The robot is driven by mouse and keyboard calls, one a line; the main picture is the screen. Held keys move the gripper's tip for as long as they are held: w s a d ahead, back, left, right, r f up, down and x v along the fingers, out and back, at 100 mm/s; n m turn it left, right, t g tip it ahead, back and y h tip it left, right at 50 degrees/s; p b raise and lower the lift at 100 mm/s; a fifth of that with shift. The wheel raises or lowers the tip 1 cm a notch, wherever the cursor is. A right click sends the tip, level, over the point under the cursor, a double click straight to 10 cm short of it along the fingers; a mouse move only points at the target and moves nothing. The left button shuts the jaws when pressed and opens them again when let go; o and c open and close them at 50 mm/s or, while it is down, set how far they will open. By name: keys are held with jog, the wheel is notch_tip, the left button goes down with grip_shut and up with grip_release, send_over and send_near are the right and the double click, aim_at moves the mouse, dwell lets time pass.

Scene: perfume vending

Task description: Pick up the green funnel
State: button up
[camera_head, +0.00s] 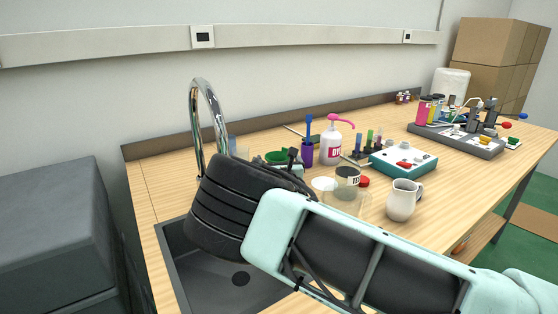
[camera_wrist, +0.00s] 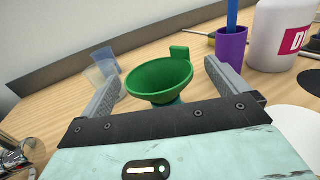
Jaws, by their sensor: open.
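The green funnel (camera_wrist: 160,78) is a wide green cone with a small square tab at its rim, in the middle of the wrist view. It sits upright, and its lower part is hidden behind my gripper body. My gripper (camera_wrist: 162,80) is open, with one grey finger to the left and one to the right of the funnel, and nothing is held. In the head view the funnel (camera_head: 275,157) shows only in part behind my arm on the wooden counter. I cannot tell whether either finger touches it.
A purple cup (camera_wrist: 231,48) and a white pump bottle (camera_head: 331,146) stand right of the funnel. Clear cups (camera_wrist: 104,72) stand to its left. A metal faucet (camera_head: 196,110) and sink (camera_head: 185,265) lie at the left. A white pitcher (camera_head: 402,202) stands further right.

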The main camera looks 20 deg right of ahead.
aim_at(276, 152)
jog(key=w, duration=0.3)
jog(key=shift+w+d, duration=0.1)
jog(key=shift+d, duration=0.1)
jog(key=c, duration=1)
jog(key=shift+r, duration=0.1)
